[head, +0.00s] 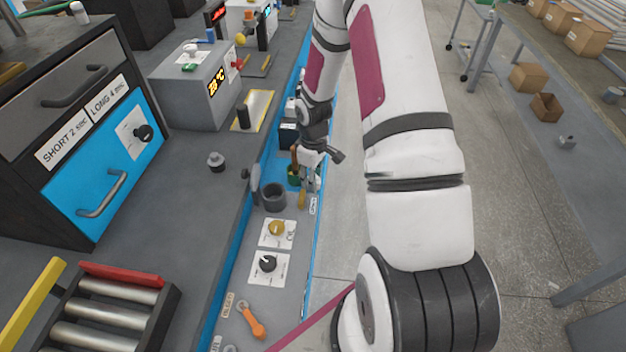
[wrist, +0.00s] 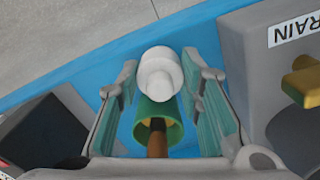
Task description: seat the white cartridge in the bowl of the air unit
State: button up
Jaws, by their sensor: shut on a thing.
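The white cartridge (wrist: 158,75) shows between my gripper's fingertips (wrist: 160,83) in the wrist view, with the teal pads on either side of it. My gripper is shut on it. A green cup (wrist: 143,130) with a brown rod in it shows just below the cartridge in that view; I cannot tell how far apart they are. In the head view my gripper (head: 311,170) hangs over the blue-edged bench beside the green cup (head: 293,181). A dark grey open cup (head: 274,198), which looks like the air unit's bowl, stands nearby. The cartridge is not distinct in the head view.
A yellow lever (wrist: 303,80) and a DRAIN label (wrist: 294,30) sit right of my gripper in the wrist view. Two dial plates (head: 277,233) lie on the bench's near part. A small grey part (head: 216,161) stands on the counter. The blue-fronted drawer unit (head: 105,170) is left.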

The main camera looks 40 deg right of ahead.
jog(key=shift+f, duration=0.45)
jog(key=shift+f, duration=0.15)
jog(key=o, duration=1)
jog(key=shift+o, duration=0.2)
